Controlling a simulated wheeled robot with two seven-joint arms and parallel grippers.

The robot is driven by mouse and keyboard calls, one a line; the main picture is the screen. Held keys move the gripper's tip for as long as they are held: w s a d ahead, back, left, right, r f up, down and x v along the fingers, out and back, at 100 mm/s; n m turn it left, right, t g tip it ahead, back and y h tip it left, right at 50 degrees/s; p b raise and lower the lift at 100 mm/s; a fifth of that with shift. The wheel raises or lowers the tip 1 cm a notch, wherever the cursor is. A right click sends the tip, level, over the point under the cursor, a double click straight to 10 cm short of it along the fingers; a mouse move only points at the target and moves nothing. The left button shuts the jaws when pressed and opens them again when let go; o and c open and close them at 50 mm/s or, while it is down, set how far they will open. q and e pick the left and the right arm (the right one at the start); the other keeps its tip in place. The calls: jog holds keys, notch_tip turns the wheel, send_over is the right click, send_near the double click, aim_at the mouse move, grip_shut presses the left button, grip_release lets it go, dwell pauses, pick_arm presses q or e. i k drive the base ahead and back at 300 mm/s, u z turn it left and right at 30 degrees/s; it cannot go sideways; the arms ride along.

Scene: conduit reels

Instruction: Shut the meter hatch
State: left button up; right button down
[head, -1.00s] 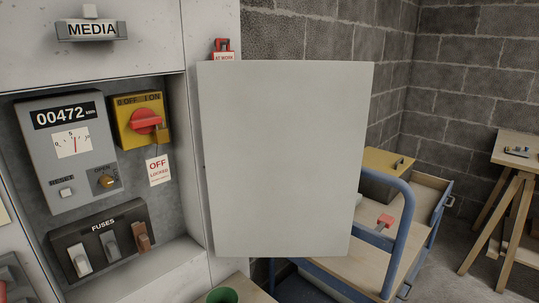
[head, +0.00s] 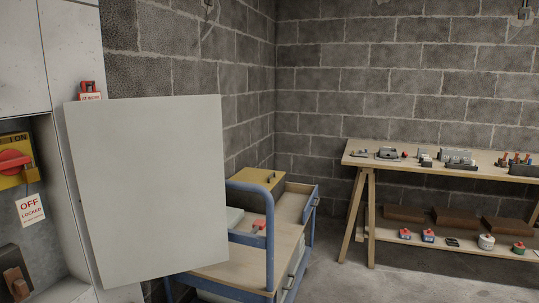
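The meter hatch (head: 148,190) is a plain light grey panel. It stands open, swung out to the right of the cabinet recess, with its flat face towards me. The recess at the left edge is partly in view. It holds a yellow switch with a red knob (head: 14,161), a white tag reading OFF LOCKED (head: 30,209) and part of the fuse block (head: 14,275). The meter itself is out of view. Neither of my grippers shows in the head view.
A blue-framed trolley (head: 268,235) with a wooden top stands behind and right of the hatch. A wooden workbench (head: 440,165) with small parts is along the back wall. A red padlock-like item (head: 87,88) sits above the hatch. Bare floor (head: 385,285) lies at lower right.

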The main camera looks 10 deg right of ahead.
aim_at(150, 172)
jog(key=z, duration=0.4)
jog(key=i, duration=0.85)
jog(key=u, duration=0.1)
